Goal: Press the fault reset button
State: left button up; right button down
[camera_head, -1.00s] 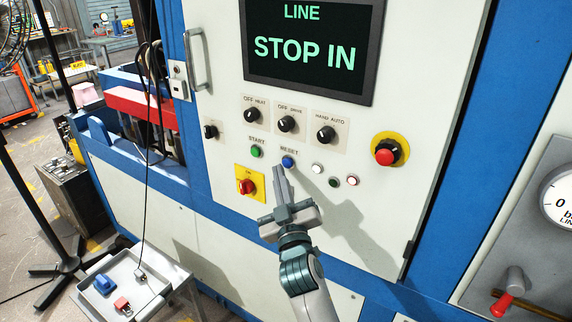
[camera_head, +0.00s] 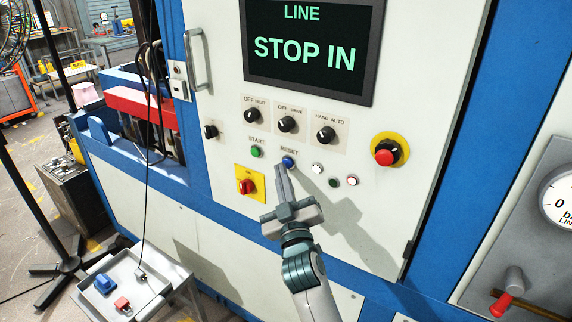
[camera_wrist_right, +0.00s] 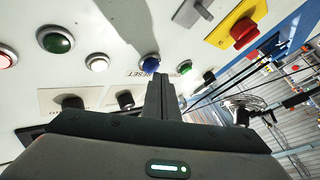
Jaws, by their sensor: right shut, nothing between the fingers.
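The blue button (camera_head: 288,161) under the RESET label sits on the white panel (camera_head: 225,55) of the machine. It also shows in the right wrist view (camera_wrist_right: 149,62), just beyond my fingertips. My right gripper (camera_head: 282,172) is shut and empty, its fingers pointing up at the blue button from just below. In the head view the tips lie right at the button's lower edge; whether they touch it I cannot tell. The screen (camera_head: 312,48) reads LINE and STOP IN. My left gripper is not in view.
A green START button (camera_head: 257,152) is left of the blue one. White, dark green and red-white small buttons (camera_head: 352,181) lie to its right. A red switch on a yellow plate (camera_head: 249,184) is lower left. A red emergency button (camera_head: 385,155) is farther right.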

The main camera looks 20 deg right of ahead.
jog(key=shift+w+d, duration=0.25)
jog(key=shift+d, duration=0.1)
dwell(0.7)
jog(key=shift+s+a, duration=0.1)
dwell(0.4)
jog(key=shift+s+a, duration=0.45)
jog(key=shift+a, duration=0.1)
jog(key=shift+s+a+f, duration=0.1)
jog(key=shift+s+a, duration=0.7)
jog(key=shift+a, duration=0.25)
jog(key=shift+s+a+f, duration=0.1)
jog(key=shift+s+a, duration=0.7)
jog(key=shift+a, duration=0.25)
